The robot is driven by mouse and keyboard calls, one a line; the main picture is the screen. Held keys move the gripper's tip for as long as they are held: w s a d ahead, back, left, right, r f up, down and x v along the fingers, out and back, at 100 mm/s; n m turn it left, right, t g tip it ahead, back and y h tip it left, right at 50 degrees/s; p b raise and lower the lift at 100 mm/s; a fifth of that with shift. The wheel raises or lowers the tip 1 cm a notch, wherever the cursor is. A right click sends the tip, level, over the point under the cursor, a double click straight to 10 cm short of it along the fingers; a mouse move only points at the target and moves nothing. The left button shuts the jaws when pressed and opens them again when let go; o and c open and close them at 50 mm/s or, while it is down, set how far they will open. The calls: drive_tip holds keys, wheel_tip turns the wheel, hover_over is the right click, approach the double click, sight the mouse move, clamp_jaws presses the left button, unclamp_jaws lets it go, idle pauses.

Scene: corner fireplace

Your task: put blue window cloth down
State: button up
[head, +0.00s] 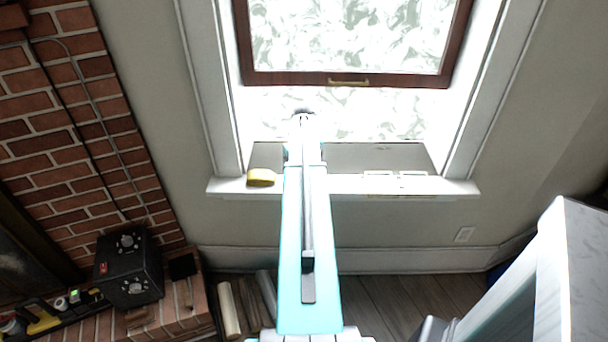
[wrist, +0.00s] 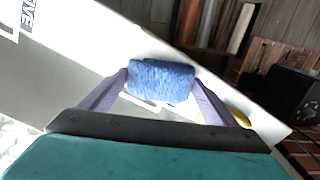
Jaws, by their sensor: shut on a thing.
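The blue window cloth (wrist: 160,82) is a thick, rolled or folded blue bundle in the wrist view. My gripper (wrist: 161,80) is shut on it, with one purple-grey finger at each end. The white windowsill (wrist: 262,121) lies beneath the cloth. I cannot tell whether the cloth touches it. In the head view my gripper (head: 302,118) is at the far end of my arm, in front of the window. The cloth is not visible there. The windowsill (head: 345,186) crosses below, partly hidden by my arm.
A yellow object (head: 261,177) lies on the sill's left end; it also shows in the wrist view (wrist: 238,116). The brown-framed window sash (head: 345,79) is above. A black box (head: 129,267) stands on the brick hearth at lower left. Thin white outlined shapes (head: 400,175) show on the sill's right.

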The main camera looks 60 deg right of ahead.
drive_tip(key=shift+f, duration=0.1)
drive_tip(key=o, duration=1.1)
wheel_tip(320, 180, up, 12)
drive_tip(key=b, duration=0.1)
idle(0.3)
idle(0.8)
